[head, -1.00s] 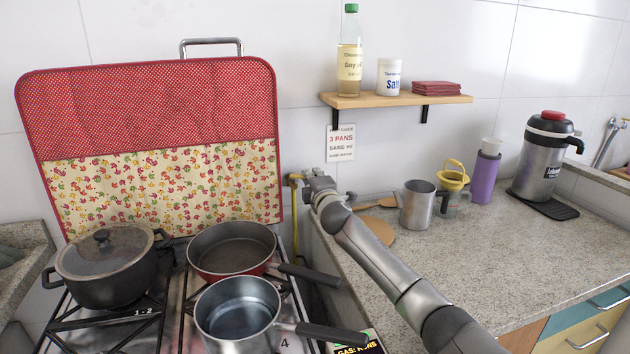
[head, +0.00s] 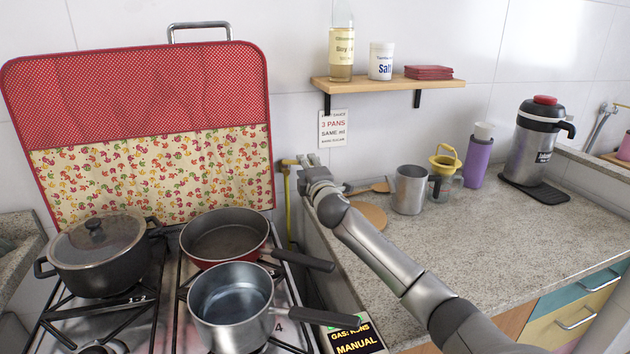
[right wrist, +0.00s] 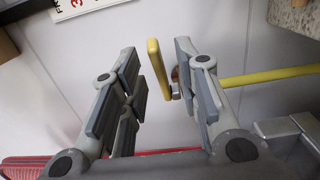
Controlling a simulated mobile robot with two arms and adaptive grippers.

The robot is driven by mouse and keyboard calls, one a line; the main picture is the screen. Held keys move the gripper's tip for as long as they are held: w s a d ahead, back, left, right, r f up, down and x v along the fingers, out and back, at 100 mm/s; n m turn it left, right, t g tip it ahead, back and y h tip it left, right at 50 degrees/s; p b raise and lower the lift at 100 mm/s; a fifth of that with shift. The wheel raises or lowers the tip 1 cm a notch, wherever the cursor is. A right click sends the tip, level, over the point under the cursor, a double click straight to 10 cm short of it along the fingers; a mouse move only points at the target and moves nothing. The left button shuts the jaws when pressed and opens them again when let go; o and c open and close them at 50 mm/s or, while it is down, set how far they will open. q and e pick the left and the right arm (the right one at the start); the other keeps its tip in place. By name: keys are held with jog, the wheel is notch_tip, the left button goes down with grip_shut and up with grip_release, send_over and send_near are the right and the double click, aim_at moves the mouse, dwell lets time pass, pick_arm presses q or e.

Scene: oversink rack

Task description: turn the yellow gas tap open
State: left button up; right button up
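The yellow gas tap is on the wall right of the stove. Its flat yellow handle (right wrist: 158,68) shows in the right wrist view between my open right gripper's fingers (right wrist: 156,56). The handle looks nearer the right-hand finger there, with a gap to the left-hand one. I cannot tell whether it touches either finger. In the head view my right gripper (head: 308,164) is beside the yellow tap (head: 289,163) and partly hides it. A yellow pipe (head: 287,205) runs down the wall. My left gripper is not in view.
A saucepan (head: 232,295), a red pan (head: 222,236) and a lidded pot (head: 100,250) stand on the stove left of my arm. A shelf (head: 385,83) and a sign (head: 333,129) are above. A metal mug (head: 409,190) stands on the counter, whose front is clear.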

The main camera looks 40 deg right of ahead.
jog(key=v, duration=0.9)
jog(key=shift+c, duration=0.4)
